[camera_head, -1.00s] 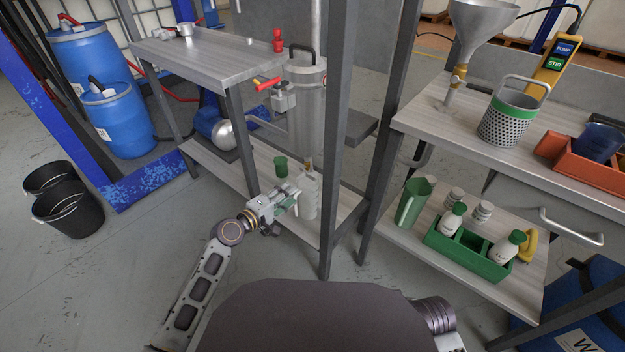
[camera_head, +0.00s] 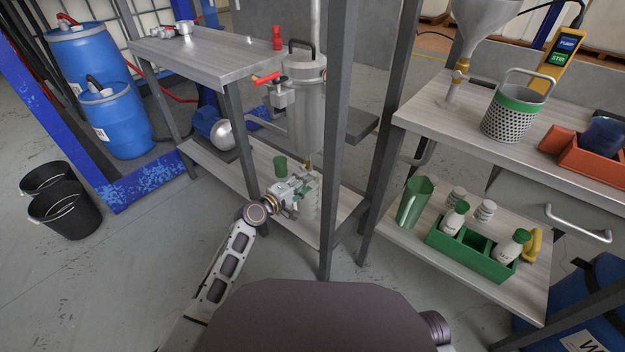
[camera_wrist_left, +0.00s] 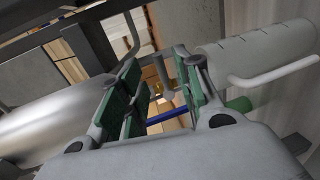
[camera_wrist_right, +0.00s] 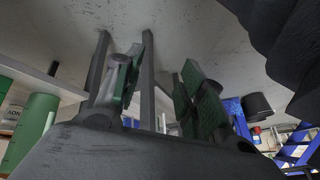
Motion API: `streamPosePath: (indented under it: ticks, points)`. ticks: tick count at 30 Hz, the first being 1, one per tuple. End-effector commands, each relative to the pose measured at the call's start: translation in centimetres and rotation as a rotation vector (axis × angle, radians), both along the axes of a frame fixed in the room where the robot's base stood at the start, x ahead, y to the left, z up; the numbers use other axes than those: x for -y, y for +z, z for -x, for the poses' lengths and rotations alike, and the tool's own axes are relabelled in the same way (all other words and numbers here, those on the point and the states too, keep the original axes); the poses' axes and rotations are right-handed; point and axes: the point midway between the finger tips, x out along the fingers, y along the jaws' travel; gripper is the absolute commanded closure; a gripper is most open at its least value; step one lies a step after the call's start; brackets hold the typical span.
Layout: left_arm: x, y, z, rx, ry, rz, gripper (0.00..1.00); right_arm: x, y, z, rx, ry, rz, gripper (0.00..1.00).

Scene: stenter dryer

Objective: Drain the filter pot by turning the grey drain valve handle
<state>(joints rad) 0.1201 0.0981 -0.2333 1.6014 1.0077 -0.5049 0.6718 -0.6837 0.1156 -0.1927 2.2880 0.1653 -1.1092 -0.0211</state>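The filter pot (camera_head: 307,110) is a tall grey cylinder with a dark top handle, behind the steel post. A brass fitting (camera_head: 308,164) hangs under it, above the lower shelf. My left gripper (camera_head: 304,187) is at that fitting's height or just below, in front of a pale jug (camera_head: 312,205). In the left wrist view, my left gripper (camera_wrist_left: 160,88) is open. The brass fitting (camera_wrist_left: 159,92) and a small grey piece, perhaps the drain valve handle (camera_wrist_left: 168,76), show between its fingers; contact cannot be told. My right gripper (camera_wrist_right: 163,88) is open and empty, outside the head view.
Steel posts (camera_head: 339,150) stand right of the pot. A red-handled valve (camera_head: 267,78) is on the pot's upper side. The jug's handle (camera_wrist_left: 275,74) is close to my left fingers. The right bench (camera_head: 430,125) holds a funnel and basket.

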Motion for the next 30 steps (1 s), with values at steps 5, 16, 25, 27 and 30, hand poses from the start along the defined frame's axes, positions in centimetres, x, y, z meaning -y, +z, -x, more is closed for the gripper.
streamPosePath:
  ticks: [5, 16, 25, 27, 30]
  points:
    - [1.1, -0.4, -1.4, 0.001, 0.0, 0.002, 0.66, -0.3, -0.9, -0.4, 0.024, -0.007, -0.02, 0.6]
    - [2.7, -0.9, -3.8, 0.001, 0.001, 0.0, 0.66, -0.8, -3.6, 0.2, 0.039, -0.025, -0.054, 0.6]
    - [3.1, -1.0, -4.2, -0.001, 0.0, 0.001, 0.66, -0.8, -3.9, 0.0, 0.053, -0.029, -0.059, 0.6]
    - [3.1, -1.0, -4.2, -0.001, 0.0, 0.001, 0.66, -0.8, -3.8, -0.1, 0.054, -0.028, -0.059, 0.6]
    - [3.1, -1.0, -4.2, -0.001, 0.0, 0.001, 0.66, -0.8, -3.7, -0.1, 0.057, -0.028, -0.058, 0.6]
